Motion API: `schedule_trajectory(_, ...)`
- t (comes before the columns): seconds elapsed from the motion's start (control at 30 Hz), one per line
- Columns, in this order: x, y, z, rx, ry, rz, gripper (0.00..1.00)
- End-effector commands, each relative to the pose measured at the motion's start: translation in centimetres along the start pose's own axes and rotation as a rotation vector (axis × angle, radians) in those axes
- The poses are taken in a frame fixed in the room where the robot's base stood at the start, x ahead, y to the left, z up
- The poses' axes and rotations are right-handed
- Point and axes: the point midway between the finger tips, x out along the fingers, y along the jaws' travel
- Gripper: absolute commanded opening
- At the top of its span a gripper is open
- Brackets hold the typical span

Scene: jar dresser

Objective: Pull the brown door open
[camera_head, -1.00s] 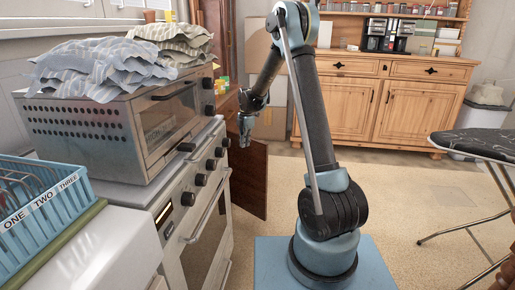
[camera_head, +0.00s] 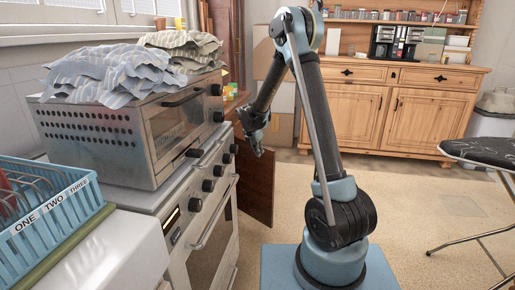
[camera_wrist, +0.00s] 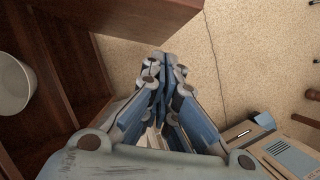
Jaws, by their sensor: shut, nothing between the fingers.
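The brown door (camera_head: 260,185) stands swung out from a low brown cabinet beyond the stove. In the wrist view the door (camera_wrist: 145,18) crosses the top left, and the cabinet's open, shelved inside (camera_wrist: 75,85) is at the left. My gripper (camera_head: 259,153) is shut and empty, in front of the door's upper part in the head view. In the wrist view its closed fingertips (camera_wrist: 166,58) point toward the floor just past the door's near edge. I cannot tell whether they touch the door. No handle is visible on it.
The white stove (camera_head: 205,215) with knobs and an oven handle stands left of my arm, with a toaster oven (camera_head: 150,130) on it. A white bowl (camera_wrist: 14,84) is inside the cabinet. An ironing board (camera_head: 485,153) stands at the right. Open floor (camera_head: 430,200) lies between.

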Motion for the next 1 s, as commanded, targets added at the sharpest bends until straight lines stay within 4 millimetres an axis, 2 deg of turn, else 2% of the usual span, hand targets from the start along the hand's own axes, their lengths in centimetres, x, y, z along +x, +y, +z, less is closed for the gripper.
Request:
schedule_trajectory(0.17, 2.9, 0.0, 0.0, 0.002, 0.0, -0.001, 0.0)
schedule_trajectory(0.3, 3.6, -0.1, 1.8, 0.003, 0.0, -0.001, 0.0)
schedule_trajectory(0.6, 4.3, 0.0, 3.7, 0.001, 0.001, 0.0, 0.0)
schedule_trajectory(1.0, 4.3, 0.2, 3.6, -0.007, 0.001, 0.003, 0.0)
